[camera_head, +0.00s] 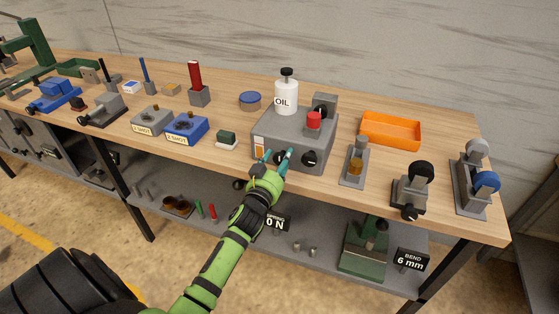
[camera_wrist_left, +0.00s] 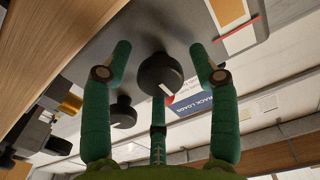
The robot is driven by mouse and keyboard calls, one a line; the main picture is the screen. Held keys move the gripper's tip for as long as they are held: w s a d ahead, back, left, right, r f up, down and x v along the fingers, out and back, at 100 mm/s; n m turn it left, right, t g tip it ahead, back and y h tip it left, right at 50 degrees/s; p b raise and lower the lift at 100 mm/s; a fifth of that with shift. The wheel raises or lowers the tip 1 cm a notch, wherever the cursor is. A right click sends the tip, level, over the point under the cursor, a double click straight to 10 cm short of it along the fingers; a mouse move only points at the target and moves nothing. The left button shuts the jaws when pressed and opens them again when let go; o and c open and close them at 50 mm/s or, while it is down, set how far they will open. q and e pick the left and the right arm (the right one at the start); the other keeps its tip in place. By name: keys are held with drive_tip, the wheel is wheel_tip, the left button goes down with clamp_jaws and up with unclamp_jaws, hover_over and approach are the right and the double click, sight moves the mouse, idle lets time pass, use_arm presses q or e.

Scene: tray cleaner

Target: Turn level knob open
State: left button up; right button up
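A grey machine box (camera_head: 262,135) stands on the workbench, with two black knobs on its front face. In the left wrist view the near black knob (camera_wrist_left: 160,73), with a white mark line, sits between the open fingers (camera_wrist_left: 160,58), with a gap on each side. The second black knob (camera_head: 309,158) is to the right, clear of the fingers; it also shows in the wrist view (camera_wrist_left: 123,112). I cannot read which knob is the level one.
A white oil bottle (camera_head: 286,97) and a red part (camera_head: 314,121) are on top of the box. A small stand with an amber cylinder (camera_head: 355,160) is close on its right, with an orange tray (camera_head: 391,131) behind. A lower shelf (camera_head: 320,253) lies beneath the bench.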

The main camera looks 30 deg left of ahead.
use_arm(q)
drive_tip(key=c, duration=0.8)
drive_tip(key=shift+o, duration=0.2)
drive_tip(key=shift+m, duration=0.3)
drive_tip(key=m, duration=0.3)
drive_tip(key=shift+m, duration=0.4)
drive_tip(key=m, duration=0.4)
drive_tip(key=shift+m, duration=0.3)
drive_tip(key=m, duration=0.4)
drive_tip(key=shift+m, duration=2.2)
drive_tip(key=shift+a+r, duration=0.1)
drive_tip(key=o, duration=1.2)
drive_tip(key=shift+c, duration=0.2)
